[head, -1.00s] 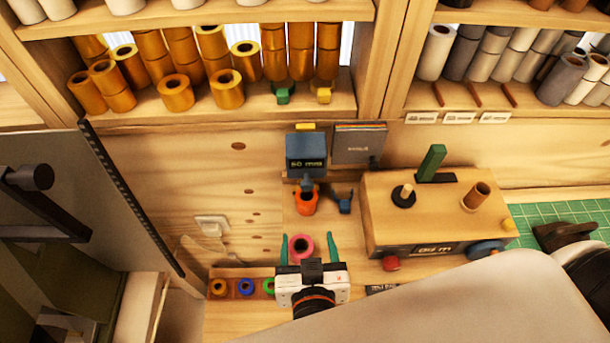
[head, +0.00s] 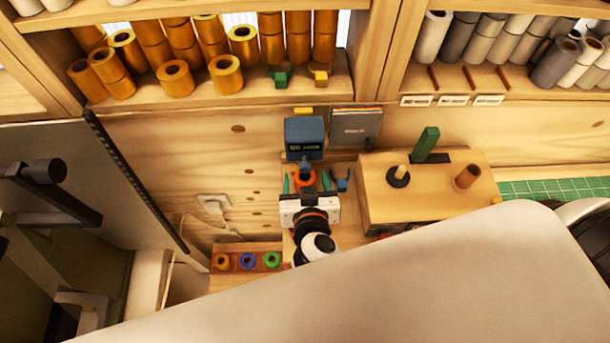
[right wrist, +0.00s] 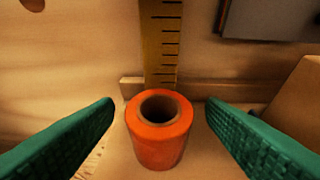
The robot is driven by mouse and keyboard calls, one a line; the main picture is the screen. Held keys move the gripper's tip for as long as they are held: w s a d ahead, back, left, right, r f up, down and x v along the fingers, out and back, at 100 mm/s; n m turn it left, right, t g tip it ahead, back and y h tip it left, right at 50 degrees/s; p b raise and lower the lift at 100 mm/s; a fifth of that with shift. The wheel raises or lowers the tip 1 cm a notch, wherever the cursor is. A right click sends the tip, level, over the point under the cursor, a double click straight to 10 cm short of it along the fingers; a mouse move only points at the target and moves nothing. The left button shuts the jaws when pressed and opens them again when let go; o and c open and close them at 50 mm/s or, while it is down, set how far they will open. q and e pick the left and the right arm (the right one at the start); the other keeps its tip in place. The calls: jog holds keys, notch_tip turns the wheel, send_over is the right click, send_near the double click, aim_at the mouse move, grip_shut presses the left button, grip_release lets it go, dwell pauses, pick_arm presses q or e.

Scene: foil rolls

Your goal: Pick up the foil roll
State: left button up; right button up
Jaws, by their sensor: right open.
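An orange-red foil roll (right wrist: 160,145) stands upright in the right wrist view, its dark round hole facing up. In the head view only a bit of the orange roll (head: 305,178) shows beyond my right gripper, which hides most of it. My right gripper (head: 306,183) is open. Its two green fingers lie to either side of the roll in the right wrist view (right wrist: 160,104), with visible gaps on both sides. The pinkish roll of the earlier view is not visible now. My left gripper is not in view.
A blue box device (head: 304,138) stands just behind the roll, and a yellow ruler (right wrist: 161,45) rises behind it. A wooden block with pegs (head: 425,195) is close on the right. A tray of small coloured rings (head: 245,249) lies front left. Shelves (head: 215,100) hold many rolls.

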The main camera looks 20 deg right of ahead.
jog(key=shift+x, duration=1.1)
jog(key=shift+s, duration=0.1)
jog(key=c, duration=1.1)
jog(key=shift+a, duration=0.1)
